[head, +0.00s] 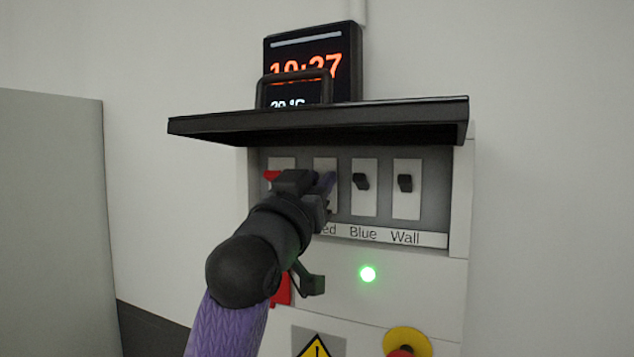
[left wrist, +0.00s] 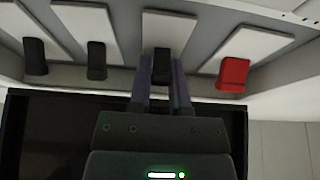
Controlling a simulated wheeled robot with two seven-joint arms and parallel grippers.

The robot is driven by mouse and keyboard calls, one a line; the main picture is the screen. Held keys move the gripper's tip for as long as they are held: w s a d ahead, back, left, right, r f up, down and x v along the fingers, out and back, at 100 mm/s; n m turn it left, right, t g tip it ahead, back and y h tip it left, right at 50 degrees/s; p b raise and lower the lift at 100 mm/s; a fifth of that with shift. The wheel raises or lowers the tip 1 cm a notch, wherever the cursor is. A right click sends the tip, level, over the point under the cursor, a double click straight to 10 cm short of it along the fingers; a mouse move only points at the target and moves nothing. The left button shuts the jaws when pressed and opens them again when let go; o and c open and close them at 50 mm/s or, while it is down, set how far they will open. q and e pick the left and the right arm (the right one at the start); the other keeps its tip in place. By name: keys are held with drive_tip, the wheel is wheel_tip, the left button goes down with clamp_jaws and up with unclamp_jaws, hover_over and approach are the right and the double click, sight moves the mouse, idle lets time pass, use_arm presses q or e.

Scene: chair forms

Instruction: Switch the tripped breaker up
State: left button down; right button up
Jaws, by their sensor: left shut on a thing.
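The breaker panel (head: 434,170) has a row of switches on white plates under a raised black lid (head: 330,122). My left gripper (head: 326,190) is at the second switch from the left, whose label ends in "ed". In the left wrist view, my left gripper (left wrist: 161,92) is shut on that black switch (left wrist: 161,66), one finger on each side. The red switch (head: 271,175) is just left of my gripper and also shows in the left wrist view (left wrist: 233,72). The Blue switch (head: 361,181) and Wall switch (head: 405,183) point up. My right gripper is out of view.
A clock display (head: 340,68) hangs above the lid. Below the panel are a lit green lamp (head: 368,274), a yellow warning sign (head: 315,347) and a yellow-ringed red button (head: 406,343). The lid overhangs close above my gripper. The space right of the box is free.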

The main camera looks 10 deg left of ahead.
use_arm(q)
drive_tip(key=shift+r+g+y, duration=0.3)
drive_tip(key=shift+g, duration=0.4)
drive_tip(key=g, duration=0.2)
drive_tip(key=shift+w+r+g+y, duration=0.15)
drive_tip(key=shift+g+y, duration=0.15)
drive_tip(key=shift+y, duration=0.1)
drive_tip(key=c, duration=0.6)
unclamp_jaws()
drive_tip(key=shift+o, duration=0.2)
